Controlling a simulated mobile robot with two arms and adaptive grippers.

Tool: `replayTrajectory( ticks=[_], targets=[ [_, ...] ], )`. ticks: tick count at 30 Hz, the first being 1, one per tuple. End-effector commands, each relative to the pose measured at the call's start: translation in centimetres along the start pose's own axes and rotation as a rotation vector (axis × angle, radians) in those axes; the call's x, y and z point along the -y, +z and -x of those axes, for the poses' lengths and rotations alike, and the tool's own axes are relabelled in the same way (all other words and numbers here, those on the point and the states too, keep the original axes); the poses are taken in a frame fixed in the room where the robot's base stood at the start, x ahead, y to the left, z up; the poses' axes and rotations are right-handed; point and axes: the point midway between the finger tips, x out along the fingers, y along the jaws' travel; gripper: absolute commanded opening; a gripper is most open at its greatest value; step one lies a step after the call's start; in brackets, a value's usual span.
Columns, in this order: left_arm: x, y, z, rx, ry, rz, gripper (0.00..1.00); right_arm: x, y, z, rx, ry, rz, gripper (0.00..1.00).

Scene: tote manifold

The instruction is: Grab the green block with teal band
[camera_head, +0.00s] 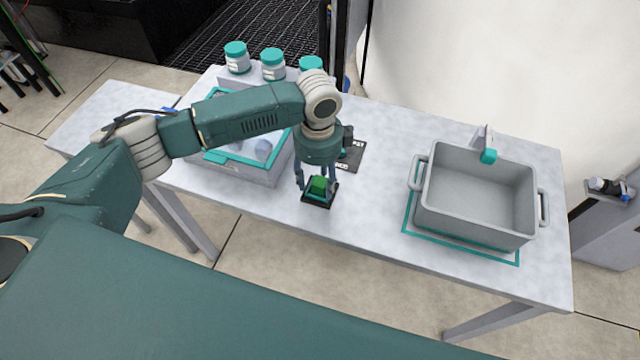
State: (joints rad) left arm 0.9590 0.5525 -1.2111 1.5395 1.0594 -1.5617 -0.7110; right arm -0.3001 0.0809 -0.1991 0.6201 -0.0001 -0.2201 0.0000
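The green block (318,186) sits on a small black pad near the front edge of the table. Its lower part looks teal, though the band is small and hard to make out. My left gripper (319,190) points down over the block, with one finger on each side of it. The fingers look spread, with a small gap between them and the block. The gripper's palm is just above the block. My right gripper is not in view.
A grey tote (480,222) with side handles stands empty inside a teal outline at the right. A grey bin with a teal rim (240,161) is behind my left arm. Several teal-lidded jars (272,65) stand at the back. The table between pad and tote is clear.

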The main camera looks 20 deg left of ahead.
Motion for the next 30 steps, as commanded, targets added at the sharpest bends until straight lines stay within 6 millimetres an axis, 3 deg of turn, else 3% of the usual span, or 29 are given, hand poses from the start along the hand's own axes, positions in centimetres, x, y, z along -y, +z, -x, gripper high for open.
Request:
replayTrajectory(
  ticks=[1,6,7,20,26,30],
  targets=[
    [0.0,0.0,0.0,0.000,0.000,0.000,0.42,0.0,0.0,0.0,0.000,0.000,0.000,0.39],
    [0.0,0.0,0.0,0.000,0.000,0.000,0.08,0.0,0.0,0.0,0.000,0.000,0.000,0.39],
    [0.0,0.0,0.1,0.000,0.000,0.000,0.07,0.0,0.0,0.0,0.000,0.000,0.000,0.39],
    [0.1,0.0,0.5,0.000,-0.001,0.000,0.07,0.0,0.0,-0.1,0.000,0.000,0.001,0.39],
    [0.2,0.0,2.8,-0.001,-0.004,-0.001,0.07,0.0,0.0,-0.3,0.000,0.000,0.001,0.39],
    [0.2,0.0,6.0,-0.002,-0.006,-0.001,0.07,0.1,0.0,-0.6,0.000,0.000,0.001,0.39]
  ],
)
